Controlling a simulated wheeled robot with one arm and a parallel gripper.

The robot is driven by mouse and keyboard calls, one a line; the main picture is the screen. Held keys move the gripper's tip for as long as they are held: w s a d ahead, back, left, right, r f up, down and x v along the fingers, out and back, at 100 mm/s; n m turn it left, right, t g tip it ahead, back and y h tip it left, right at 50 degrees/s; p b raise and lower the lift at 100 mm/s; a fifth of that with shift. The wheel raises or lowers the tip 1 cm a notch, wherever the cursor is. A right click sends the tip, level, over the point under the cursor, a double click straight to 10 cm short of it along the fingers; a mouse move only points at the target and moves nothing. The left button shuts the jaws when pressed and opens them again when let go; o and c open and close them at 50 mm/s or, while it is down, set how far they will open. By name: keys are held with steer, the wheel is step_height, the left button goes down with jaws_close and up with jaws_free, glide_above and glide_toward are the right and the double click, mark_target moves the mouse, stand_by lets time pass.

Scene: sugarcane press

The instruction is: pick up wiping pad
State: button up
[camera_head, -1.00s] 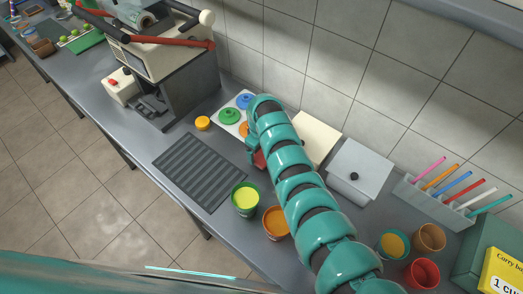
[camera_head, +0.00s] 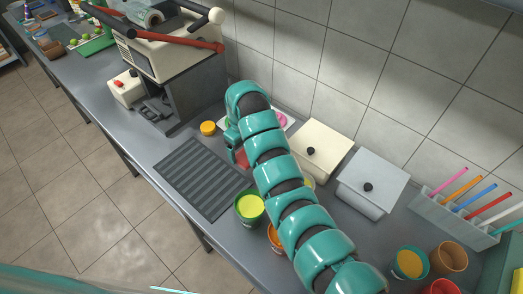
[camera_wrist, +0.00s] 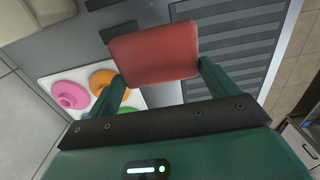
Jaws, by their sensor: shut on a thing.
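The wiping pad (camera_wrist: 153,53) is a flat red block with rounded corners in the wrist view. My gripper (camera_wrist: 161,74) is shut on it, with one green finger at each side. In the head view, a small part of the red pad (camera_head: 241,157) shows beside the end of my teal arm, near the ribbed mat. The arm hides most of my gripper there. I cannot tell how high the pad is above the counter.
The grey ribbed mat (camera_head: 201,179) lies left of the pad. A white tray of coloured lids (camera_wrist: 53,76) is close by. A green cup (camera_head: 250,208), an orange cup (camera_head: 274,238), a cream lidded box (camera_head: 319,147) and the press (camera_head: 160,65) surround the arm.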

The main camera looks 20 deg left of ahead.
steer(key=s+a+b, duration=0.3)
steer(key=s+a, duration=0.3)
steer(key=a, duration=0.4)
steer(key=shift+s+a, duration=0.1)
steer(key=o, duration=0.3)
steer(key=shift+c, duration=1.1)
steer(key=shift+s, duration=0.1)
